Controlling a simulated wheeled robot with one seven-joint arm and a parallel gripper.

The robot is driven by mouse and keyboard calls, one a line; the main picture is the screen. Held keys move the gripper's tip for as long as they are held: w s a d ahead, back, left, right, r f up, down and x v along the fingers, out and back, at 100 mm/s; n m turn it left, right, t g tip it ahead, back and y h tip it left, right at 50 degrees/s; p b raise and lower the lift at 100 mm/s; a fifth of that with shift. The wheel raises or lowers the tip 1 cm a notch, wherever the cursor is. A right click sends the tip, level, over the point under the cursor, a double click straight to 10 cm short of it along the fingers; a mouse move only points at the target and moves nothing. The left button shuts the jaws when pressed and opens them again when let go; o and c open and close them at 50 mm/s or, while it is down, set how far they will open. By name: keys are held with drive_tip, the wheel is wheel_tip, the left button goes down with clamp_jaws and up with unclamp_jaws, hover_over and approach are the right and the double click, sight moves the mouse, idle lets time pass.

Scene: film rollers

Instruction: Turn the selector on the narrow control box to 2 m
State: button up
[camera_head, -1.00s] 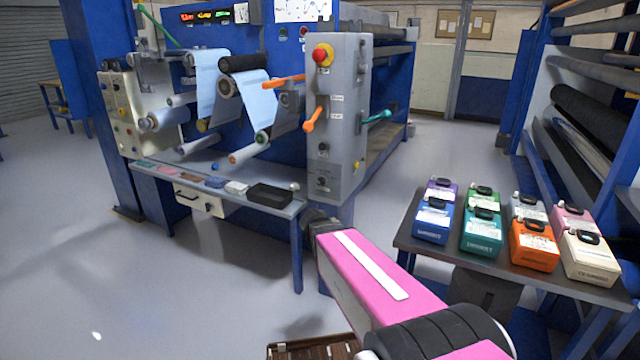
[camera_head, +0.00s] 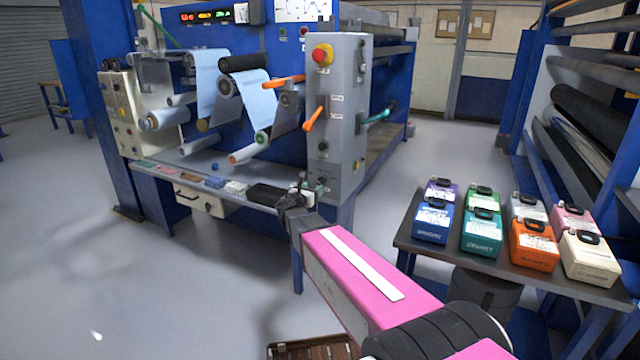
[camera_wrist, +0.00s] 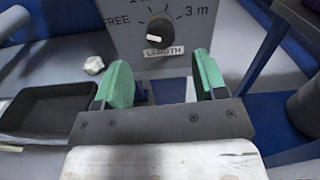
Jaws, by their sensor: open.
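The narrow grey control box (camera_head: 347,100) stands upright at the machine's front right corner. In the wrist view, its lower face (camera_wrist: 222,12) carries a round black selector knob (camera_wrist: 160,27) above a LENGTH label. The dial reads FREE on the left and 3 m on the right; its top markings are cut off. The knob's white mark appears to lie toward the left, but its exact setting is unclear. My gripper (camera_wrist: 164,82) is open and empty, with green fingertips below and either side of the knob, apart from it. In the head view, my gripper (camera_head: 312,188) is at the box's lower end.
A black tray (camera_wrist: 45,108) and a small white item (camera_wrist: 94,65) lie on the shelf left of my gripper. An orange lever (camera_head: 313,118) and red button (camera_head: 322,54) sit higher on the box. A table of coloured cases (camera_head: 480,232) stands right.

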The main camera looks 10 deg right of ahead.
sight(320, 182)
drive_tip(key=x, duration=0.7)
drive_tip(key=shift+w+d, duration=0.15)
drive_tip(key=c, duration=0.9)
